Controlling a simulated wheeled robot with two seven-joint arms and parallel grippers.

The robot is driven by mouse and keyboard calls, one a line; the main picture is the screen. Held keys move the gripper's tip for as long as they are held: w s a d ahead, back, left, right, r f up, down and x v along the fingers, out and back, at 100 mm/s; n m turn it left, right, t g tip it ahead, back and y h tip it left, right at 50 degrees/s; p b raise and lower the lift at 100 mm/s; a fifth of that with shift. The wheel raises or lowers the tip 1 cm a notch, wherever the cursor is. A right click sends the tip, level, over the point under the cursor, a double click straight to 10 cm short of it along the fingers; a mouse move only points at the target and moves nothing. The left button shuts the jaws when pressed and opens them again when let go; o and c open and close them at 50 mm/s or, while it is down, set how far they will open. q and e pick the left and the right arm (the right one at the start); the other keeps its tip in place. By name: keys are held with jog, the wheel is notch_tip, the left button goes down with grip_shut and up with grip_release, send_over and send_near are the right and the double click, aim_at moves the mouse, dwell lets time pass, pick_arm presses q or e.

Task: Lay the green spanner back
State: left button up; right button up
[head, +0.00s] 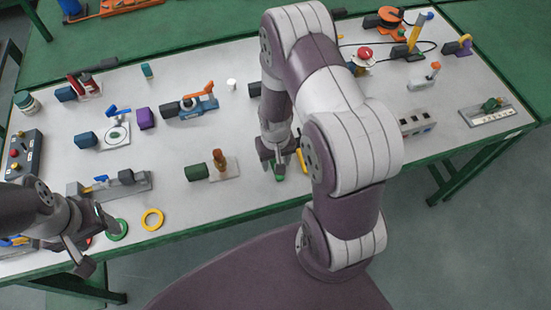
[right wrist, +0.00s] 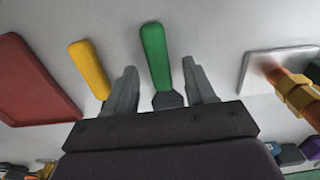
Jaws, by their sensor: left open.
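A green-handled spanner (right wrist: 155,58) shows in the right wrist view, its dark end between the fingers of my right gripper (right wrist: 160,80). The fingers stand apart with a gap on each side of it. Whether the spanner rests fully on the table I cannot tell. In the head view my right gripper (head: 277,158) points down at the table, and a bit of green (head: 280,179) shows below it. My left gripper (head: 95,243) is open and empty near the table's front left edge. A yellow-handled tool (right wrist: 89,68) lies beside the green one, left of the fingers.
A red flat piece (right wrist: 35,85) lies left of the yellow tool. A white plate with an orange-brown fitting (right wrist: 290,85) is at the right; in the head view it is the plate (head: 225,168). Green and yellow rings (head: 152,219) lie near the front edge. My right arm hides the table's middle.

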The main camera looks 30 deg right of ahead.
notch_tip(320, 180, up, 13)
jog(key=shift+f, duration=0.15)
dwell(0.6)
jog(key=s+a+r+n+t, duration=0.1)
jog(key=s+a+r+n, duration=0.1)
jog(key=s+a+r, duration=0.3)
jog(key=shift+s+a+r+n, duration=0.15)
jog(key=shift+a+r+n, duration=0.25)
jog(key=shift+a+r, duration=0.2)
